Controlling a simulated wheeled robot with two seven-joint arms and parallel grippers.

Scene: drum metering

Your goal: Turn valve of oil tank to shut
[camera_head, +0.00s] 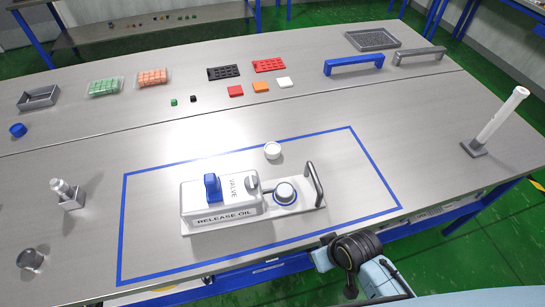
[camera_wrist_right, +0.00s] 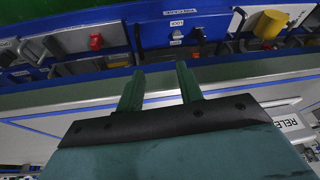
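The oil tank (camera_head: 222,205) is a white box marked VALVE and RELEASE OIL. It stands inside a blue taped rectangle on the table in the head view. Its blue valve handle (camera_head: 212,187) stands upright on the left part of the top. A grey knob, a round dial (camera_head: 285,193) and a grey bar handle are to its right. My right gripper (camera_wrist_right: 158,80) shows two green fingers apart with nothing between them, near the table's front edge. The head view shows only my right arm's dark joint at the bottom, apart from the tank. My left gripper is not in view.
A white round cap (camera_head: 272,150) lies behind the tank. A metal fitting (camera_head: 67,194) and a metal cup (camera_head: 30,259) stand at left. A white tube (camera_head: 502,116) stands on a base at right. Trays and coloured blocks line the back. The wrist view shows a red knob (camera_wrist_right: 96,41).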

